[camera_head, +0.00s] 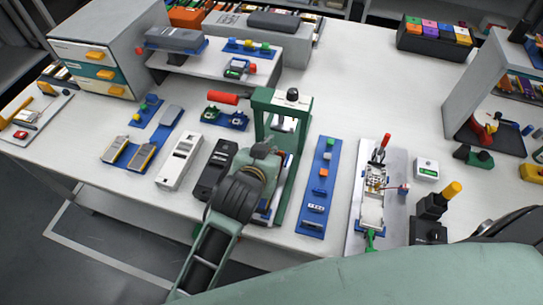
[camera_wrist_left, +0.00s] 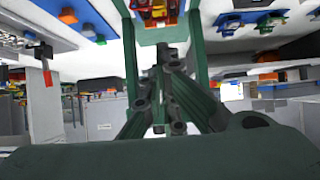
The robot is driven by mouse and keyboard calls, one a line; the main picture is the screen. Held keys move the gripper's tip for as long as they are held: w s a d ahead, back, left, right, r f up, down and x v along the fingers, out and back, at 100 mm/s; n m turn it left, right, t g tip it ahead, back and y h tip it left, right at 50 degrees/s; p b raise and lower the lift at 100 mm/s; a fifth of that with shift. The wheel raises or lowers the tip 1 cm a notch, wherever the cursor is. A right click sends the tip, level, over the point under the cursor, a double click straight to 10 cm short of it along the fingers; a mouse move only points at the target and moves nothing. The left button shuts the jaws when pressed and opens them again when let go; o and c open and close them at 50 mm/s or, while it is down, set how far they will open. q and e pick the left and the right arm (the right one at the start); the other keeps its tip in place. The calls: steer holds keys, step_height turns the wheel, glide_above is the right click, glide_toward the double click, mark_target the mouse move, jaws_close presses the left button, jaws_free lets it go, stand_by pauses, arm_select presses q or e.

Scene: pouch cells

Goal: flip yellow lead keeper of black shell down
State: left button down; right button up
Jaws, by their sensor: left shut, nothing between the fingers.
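The black shell (camera_head: 214,170) is a dark oblong block lying on the table beside the white shell (camera_head: 180,161). My left gripper and forearm are just to its right and cover part of it. I cannot make out its yellow lead keeper or how it is turned. My left gripper (camera_head: 272,150) is shut and empty, at the green press frame (camera_head: 294,104). The wrist view shows its dark fingers (camera_wrist_left: 167,52) drawn together between the green uprights. I cannot tell whether they touch the frame. My right gripper is not in view.
A blue strip (camera_head: 318,185) with small parts lies right of the press. Farther right is a tray-like fixture (camera_head: 358,235) with a red handle. Blue holders (camera_head: 125,157) lie left of the white shell. A grey drawer cabinet (camera_head: 110,45) stands back left.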

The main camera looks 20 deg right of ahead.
arm_select(q)
steer(key=x, duration=0.6)
steer(key=s+a+p, duration=0.2)
steer(key=s, duration=0.1)
steer(key=shift+f, duration=0.35)
steer(key=shift+s+a+f, duration=0.1)
steer(key=shift+s+a, duration=0.1)
steer(key=shift+s, duration=0.05)
steer(key=shift+w+d+f, duration=0.1)
